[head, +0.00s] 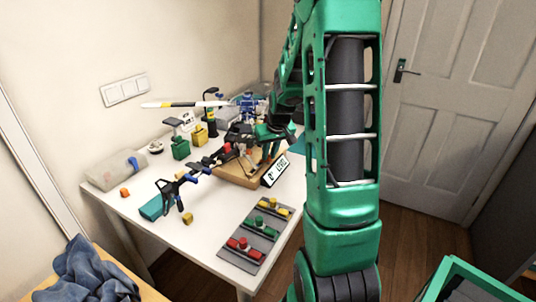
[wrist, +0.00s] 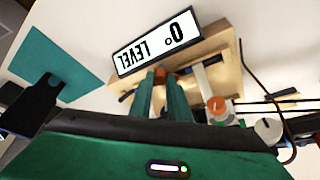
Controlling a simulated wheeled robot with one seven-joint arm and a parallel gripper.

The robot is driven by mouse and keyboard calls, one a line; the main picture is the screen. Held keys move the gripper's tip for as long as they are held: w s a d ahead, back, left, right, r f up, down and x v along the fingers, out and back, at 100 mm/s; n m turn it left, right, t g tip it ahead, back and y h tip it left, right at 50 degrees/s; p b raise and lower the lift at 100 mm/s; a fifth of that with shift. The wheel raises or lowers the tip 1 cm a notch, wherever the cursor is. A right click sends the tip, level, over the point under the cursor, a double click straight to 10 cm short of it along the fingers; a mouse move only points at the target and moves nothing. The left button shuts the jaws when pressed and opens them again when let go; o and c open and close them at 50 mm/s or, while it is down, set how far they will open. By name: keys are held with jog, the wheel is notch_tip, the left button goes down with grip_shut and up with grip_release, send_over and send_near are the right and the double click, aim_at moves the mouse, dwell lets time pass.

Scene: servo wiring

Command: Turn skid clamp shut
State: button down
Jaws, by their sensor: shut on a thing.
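A wooden stand with a "0° LEVEL" sign (wrist: 155,42) sits on the white table; the sign also shows in the head view (head: 275,171). My gripper (wrist: 161,78) reaches down at the stand, just behind the sign. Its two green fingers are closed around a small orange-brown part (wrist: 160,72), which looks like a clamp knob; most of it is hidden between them. To the right stands another orange-topped knob (wrist: 217,105) beside a pale bar. In the head view my gripper (head: 268,150) partly covers the stand (head: 238,173). The clamp's exact turn cannot be told.
A dark model helicopter (head: 205,163) is at the stand, its tail reaching left. A grey tray (head: 228,247) with red, green and yellow parts lies at the front. A teal mat (wrist: 55,60) and thin dark wires (wrist: 270,101) are near my gripper.

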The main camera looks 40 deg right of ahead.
jog(key=shift+a+m, duration=0.1)
jog(key=shift+m, duration=0.2)
jog(key=c, duration=1.7)
grip_release()
jog(key=shift+o, duration=0.2)
jog(key=v, duration=1)
jog(key=shift+r, duration=0.35)
jog(key=shift+a, duration=0.1)
